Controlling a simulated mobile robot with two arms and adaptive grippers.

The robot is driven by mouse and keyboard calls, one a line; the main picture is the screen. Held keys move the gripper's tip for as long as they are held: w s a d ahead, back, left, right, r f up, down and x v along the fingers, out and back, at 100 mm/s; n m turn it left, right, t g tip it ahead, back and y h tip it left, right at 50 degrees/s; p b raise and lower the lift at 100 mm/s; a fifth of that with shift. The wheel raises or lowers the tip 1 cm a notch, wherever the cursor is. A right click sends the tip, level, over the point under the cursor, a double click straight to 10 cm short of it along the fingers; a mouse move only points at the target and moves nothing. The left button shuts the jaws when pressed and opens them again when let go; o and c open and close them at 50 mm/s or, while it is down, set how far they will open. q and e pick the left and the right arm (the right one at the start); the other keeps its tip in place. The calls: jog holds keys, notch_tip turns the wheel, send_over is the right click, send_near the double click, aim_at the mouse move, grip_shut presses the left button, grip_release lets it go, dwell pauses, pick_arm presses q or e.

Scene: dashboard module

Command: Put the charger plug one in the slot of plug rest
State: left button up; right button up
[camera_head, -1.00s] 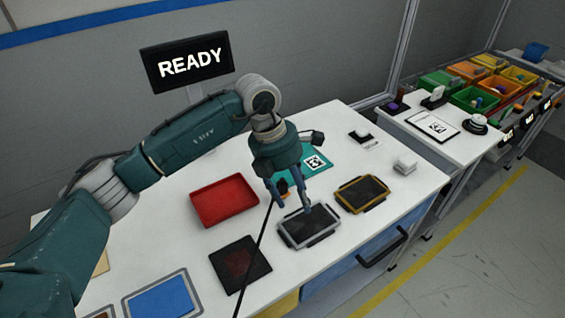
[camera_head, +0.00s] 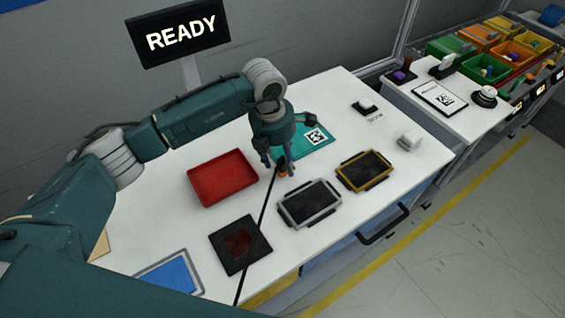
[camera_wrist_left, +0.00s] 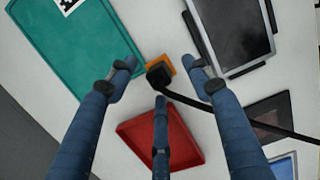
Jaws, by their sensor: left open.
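A black plug (camera_wrist_left: 158,76) with a black cable lies at a small orange piece (camera_wrist_left: 160,63) in the left wrist view; I cannot tell whether it sits on it or in it. My left gripper (camera_head: 277,163) is open above them, its fingers spread around the plug with no visible grip. In the head view the fingers mostly hide the plug; the orange piece (camera_head: 283,174) shows below them. A white block (camera_head: 409,140) stands at the table's right side. A small black holder (camera_head: 364,108) is at the back right; which object is the plug rest is unclear. My right gripper is out of view.
A teal mat or tray (camera_head: 317,141) lies behind the gripper, a red tray (camera_head: 223,154) to its left. Two framed tablets (camera_head: 310,203) lie in front. The cable (camera_head: 258,228) runs across a dark square pad (camera_head: 222,239) to the table's front edge.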

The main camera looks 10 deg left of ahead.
pick_arm(q)
jog(key=shift+w+d+f, duration=0.1)
jog(key=shift+f, duration=0.55)
jog(key=shift+w+d+f, duration=0.1)
jog(key=shift+f, duration=0.5)
grip_shut()
jog(key=shift+r, duration=0.1)
